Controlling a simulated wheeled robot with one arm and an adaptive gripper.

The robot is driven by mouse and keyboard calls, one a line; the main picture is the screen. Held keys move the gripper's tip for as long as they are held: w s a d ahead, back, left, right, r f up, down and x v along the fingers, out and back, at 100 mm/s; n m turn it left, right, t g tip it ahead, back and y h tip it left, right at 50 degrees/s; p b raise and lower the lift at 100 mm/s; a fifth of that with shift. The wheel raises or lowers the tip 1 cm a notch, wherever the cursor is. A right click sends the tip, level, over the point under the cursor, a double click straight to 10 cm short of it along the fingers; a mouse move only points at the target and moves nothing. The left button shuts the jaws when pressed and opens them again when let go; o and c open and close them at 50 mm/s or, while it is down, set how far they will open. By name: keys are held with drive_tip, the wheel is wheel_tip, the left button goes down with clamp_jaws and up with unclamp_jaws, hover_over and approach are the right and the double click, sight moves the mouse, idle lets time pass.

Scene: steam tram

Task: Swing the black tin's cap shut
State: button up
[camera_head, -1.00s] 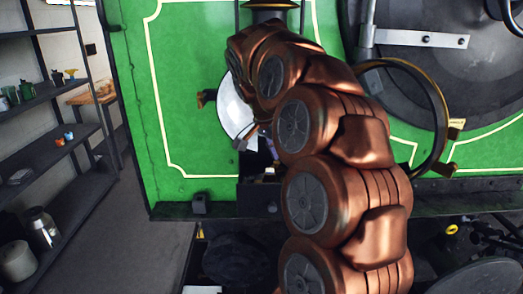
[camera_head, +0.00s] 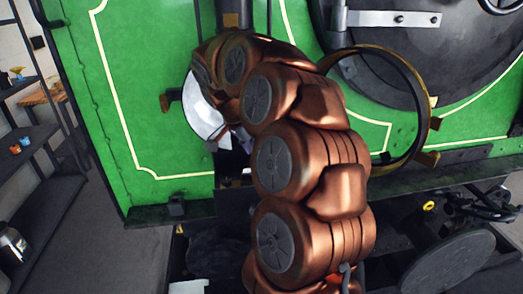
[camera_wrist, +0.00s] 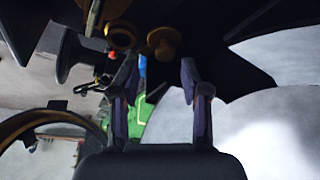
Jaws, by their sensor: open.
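A round white-faced housing (camera_head: 204,108) shows on the green tram front in the head view, left of my arm; much of it is hidden. It may be the black tin. A dark hoop with a brass rim (camera_head: 428,104) stands out to the right of my arm, perhaps the cap swung open. A curved brass-edged ring also shows at lower left in the wrist view (camera_wrist: 45,117). My gripper (camera_wrist: 160,75) is open and empty in the wrist view.
The green tram front (camera_head: 130,80) fills the middle. A round dark boiler door (camera_head: 420,60) with a metal strap is at upper right. Dark metalwork lies below. Shelves (camera_head: 30,150) stand at left, with grey floor (camera_head: 110,235) between.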

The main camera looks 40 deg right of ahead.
drive_tip(key=shift+w+a+f, duration=0.2)
drive_tip(key=shift+f, duration=0.15)
drive_tip(key=shift+w+a+f, duration=0.15)
drive_tip(key=shift+f, duration=0.2)
drive_tip(key=shift+d+f+p, duration=0.15)
drive_tip(key=shift+f+p, duration=0.15)
drive_tip(key=shift+f, duration=0.05)
drive_tip(key=shift+s+d, duration=0.2)
drive_tip(key=shift+d, duration=0.05)
drive_tip(key=shift+w+a, duration=0.1)
drive_tip(key=shift+a, duration=0.05)
drive_tip(key=shift+c, duration=1.4)
clamp_jaws()
